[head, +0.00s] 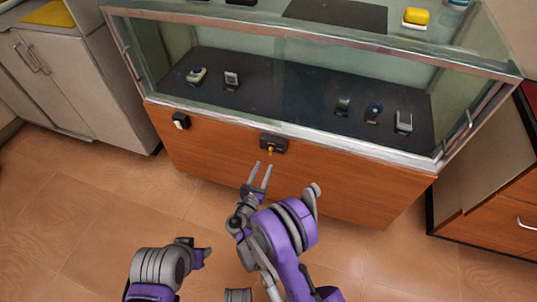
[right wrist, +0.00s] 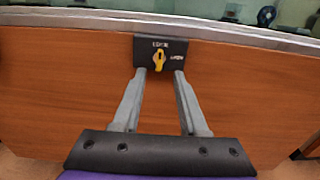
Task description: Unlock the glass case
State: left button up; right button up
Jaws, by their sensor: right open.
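The glass case (head: 290,98) stands ahead of me, with a wooden front panel (head: 340,180) under the glass. A dark lock plate (head: 280,143) with a small yellow key or knob (head: 270,152) sits at the top middle of the panel. In the right wrist view the plate (right wrist: 174,54) carries white lettering, and the yellow knob (right wrist: 159,60) stands upright. My right gripper (head: 262,164) is open, its fingertips (right wrist: 167,76) just below and either side of the knob, not closed on it. My left arm shows at the bottom left; its fingers cannot be made out clearly.
Several small devices sit on the dark shelf (head: 270,95) behind the glass. A small black-and-white box (head: 181,121) is on the panel's left. Grey cabinets (head: 65,85) stand left, a wooden drawer unit (head: 500,215) right. The tiled floor (head: 75,215) in front is clear.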

aim_at(270, 152)
jog(key=x, duration=0.7)
jog(key=shift+f, duration=0.1)
grip_shut()
